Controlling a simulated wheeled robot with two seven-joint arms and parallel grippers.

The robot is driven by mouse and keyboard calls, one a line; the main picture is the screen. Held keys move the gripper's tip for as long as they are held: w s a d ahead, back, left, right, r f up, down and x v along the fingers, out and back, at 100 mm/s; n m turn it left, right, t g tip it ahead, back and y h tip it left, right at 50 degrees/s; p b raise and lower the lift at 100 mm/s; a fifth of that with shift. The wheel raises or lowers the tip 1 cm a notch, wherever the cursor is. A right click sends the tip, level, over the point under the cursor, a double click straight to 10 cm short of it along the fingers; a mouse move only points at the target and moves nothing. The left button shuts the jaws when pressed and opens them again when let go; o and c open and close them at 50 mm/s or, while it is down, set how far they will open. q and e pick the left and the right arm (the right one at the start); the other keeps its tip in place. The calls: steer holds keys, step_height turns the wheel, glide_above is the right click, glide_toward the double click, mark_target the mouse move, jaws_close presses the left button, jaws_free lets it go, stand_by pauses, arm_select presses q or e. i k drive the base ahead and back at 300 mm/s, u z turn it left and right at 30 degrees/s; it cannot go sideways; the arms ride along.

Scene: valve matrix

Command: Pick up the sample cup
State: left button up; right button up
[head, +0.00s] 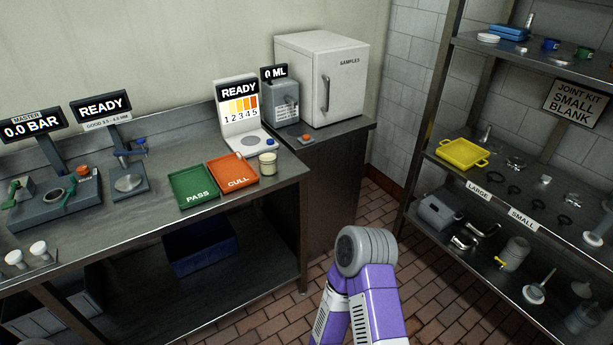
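A small cup with a pale rim and cream-coloured body (267,162) stands upright on the metal bench, just right of the red-orange CULL tray (232,169). It looks like the sample cup, though it carries no readable label. Nothing is touching it from above. A purple and grey link of one of my arms rises from the bottom middle, in front of the floor and clear of the bench. Neither of my grippers shows in this view.
A green PASS tray (194,187) lies left of the CULL tray. Behind stand a colour-chart READY station (239,112), a 0 ML dispenser (281,101) and a white SAMPLES fridge (321,78). A laden shelf rack (498,180) stands right. Tiled floor lies between.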

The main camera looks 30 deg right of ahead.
mark_target(268, 162)
steer(key=z, duration=0.3)
steer(key=k, duration=0.8)
steer(key=z, duration=1.3)
steer(key=i, duration=1.3)
steer(key=u, duration=0.7)
steer(key=i, duration=0.85)
steer(key=u, duration=1)
